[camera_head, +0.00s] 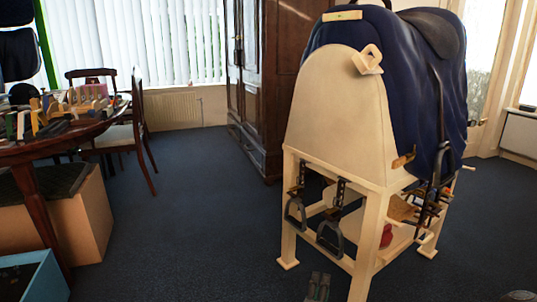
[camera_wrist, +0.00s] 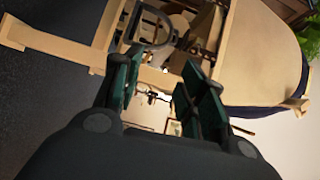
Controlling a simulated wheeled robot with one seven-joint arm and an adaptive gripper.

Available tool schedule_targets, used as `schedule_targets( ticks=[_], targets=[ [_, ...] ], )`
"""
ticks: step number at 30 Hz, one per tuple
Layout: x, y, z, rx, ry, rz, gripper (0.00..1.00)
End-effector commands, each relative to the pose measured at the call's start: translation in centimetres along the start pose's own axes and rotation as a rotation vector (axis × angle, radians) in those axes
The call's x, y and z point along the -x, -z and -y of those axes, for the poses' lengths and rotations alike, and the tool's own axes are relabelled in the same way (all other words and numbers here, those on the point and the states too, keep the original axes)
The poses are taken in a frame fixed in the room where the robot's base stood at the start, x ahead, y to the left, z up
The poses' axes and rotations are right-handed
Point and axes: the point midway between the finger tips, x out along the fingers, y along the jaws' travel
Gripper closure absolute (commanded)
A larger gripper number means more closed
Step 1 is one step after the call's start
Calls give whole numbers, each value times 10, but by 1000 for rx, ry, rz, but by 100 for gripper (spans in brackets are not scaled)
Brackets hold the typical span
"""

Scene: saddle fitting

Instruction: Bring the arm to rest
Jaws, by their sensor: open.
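My gripper (camera_wrist: 158,85) is open in the wrist view. Its two dark green finger pads stand apart, with nothing held between them. In the head view, the tips of my gripper (camera_head: 318,287) show at the bottom edge, in front of the cream wooden saddle stand (camera_head: 335,110). The wrist view shows the stand's frame (camera_wrist: 60,42) tilted, beyond the fingers. A stirrup (camera_wrist: 157,28) appears above the gap between them, apart from the pads as far as I can tell. The rest of my arm is hidden in the head view.
A dark saddle (camera_head: 437,32) and blue cloth (camera_head: 400,75) lie over the stand. Two stirrups (camera_head: 295,212) (camera_head: 330,238) hang on its front. A cluttered table (camera_head: 25,152), cardboard box (camera_head: 97,215) and blue bin (camera_head: 35,280) stand left. Carpet (camera_head: 195,215) between is clear.

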Motion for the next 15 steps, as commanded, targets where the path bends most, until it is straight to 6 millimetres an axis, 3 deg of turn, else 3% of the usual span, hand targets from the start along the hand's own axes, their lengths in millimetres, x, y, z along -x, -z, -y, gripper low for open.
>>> schedule_targets(
  ticks=[8, 11, 15],
  targets=[
    [34, -47, -28, 88, -56, 189, 59],
    [54, -68, -44, 136, -82, 283, 59],
    [97, -100, -77, 239, -139, 467, 59]
  ],
)
